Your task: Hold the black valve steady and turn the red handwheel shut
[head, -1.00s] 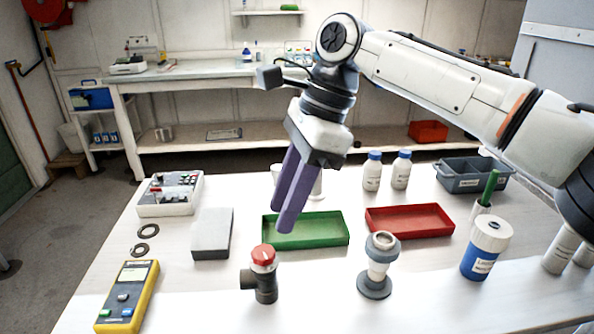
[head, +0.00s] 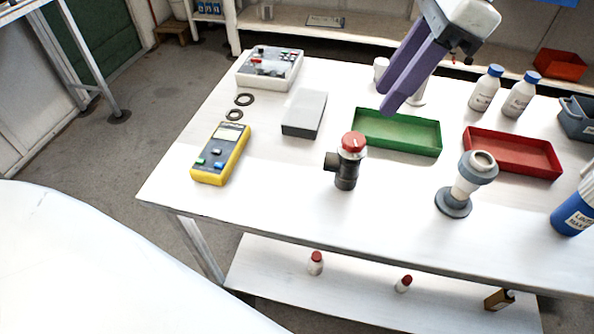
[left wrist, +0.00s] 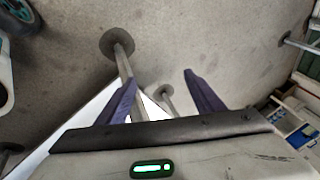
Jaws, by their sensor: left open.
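The black valve (head: 345,175) stands upright on the white table, with a short side stub pointing left. The red handwheel (head: 353,142) sits on its top, with a pale mark on it. My right gripper (head: 388,98) has purple fingers pointing down, beyond and to the right of the valve in the head view, apart from it. The valve is not in that view.
A green tray (head: 435,152) and red tray (head: 545,175) lie behind and right of the valve. A grey block (head: 303,113) and yellow meter (head: 221,153) lie left. A grey-white flanged fitting (head: 466,187) stands right. The table in front of the valve is clear.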

